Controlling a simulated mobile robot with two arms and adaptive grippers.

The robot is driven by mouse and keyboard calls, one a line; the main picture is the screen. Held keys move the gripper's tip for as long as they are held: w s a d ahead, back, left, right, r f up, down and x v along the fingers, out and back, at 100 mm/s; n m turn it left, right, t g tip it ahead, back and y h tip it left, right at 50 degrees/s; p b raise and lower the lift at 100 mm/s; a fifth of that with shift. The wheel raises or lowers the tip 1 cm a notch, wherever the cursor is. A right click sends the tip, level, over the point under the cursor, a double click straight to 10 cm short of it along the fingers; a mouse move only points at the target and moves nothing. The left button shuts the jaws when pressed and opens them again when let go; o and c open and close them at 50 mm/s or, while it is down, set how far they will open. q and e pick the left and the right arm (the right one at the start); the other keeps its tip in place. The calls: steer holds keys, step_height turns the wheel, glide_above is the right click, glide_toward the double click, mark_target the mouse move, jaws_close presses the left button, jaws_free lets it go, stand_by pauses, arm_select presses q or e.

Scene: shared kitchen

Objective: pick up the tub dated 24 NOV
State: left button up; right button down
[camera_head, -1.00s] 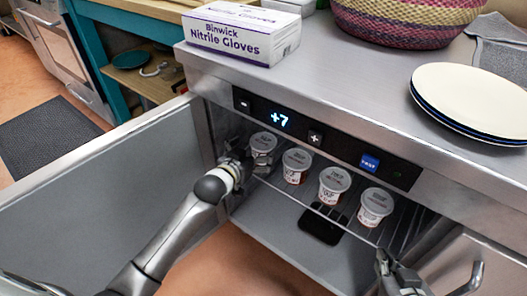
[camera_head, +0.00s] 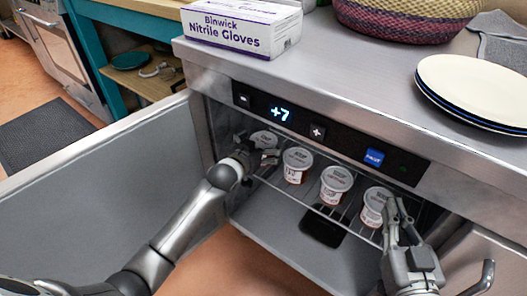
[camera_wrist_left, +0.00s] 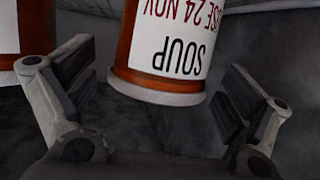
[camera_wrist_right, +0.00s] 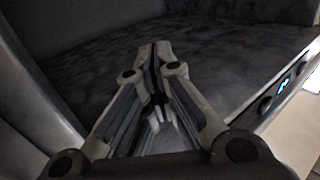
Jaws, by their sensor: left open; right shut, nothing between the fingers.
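The tub dated 24 NOV, a small cup with a grey lid, is the leftmost in a row on the fridge's wire shelf in the head view (camera_head: 264,138).
Other tubs stand to the right on the shelf: second (camera_head: 297,163), third (camera_head: 335,183), rightmost (camera_head: 375,205). The open fridge door (camera_head: 90,200) is at the left. The control strip and counter edge (camera_head: 330,105) overhang the shelf. A glove box (camera_head: 240,28) and plates (camera_head: 480,85) are on top.

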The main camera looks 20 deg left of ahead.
arm_select(q)
steer(key=shift+x, duration=0.8)
arm_select(e)
steer(key=r, duration=0.1)
steer(key=r+t, duration=0.1)
steer(key=r, duration=0.1)
steer(key=shift+a+t+y, duration=0.2)
steer(key=shift+t+y, duration=0.1)
steer(key=shift+y, duration=0.1)
arm_select(q)
steer(key=shift+c, duration=0.5)
steer(key=c, duration=1)
steer(key=shift+r, duration=0.1)
steer(key=shift+c, duration=0.8)
steer(key=shift+r, duration=0.1)
arm_select(e)
steer(key=shift+f, duration=0.1)
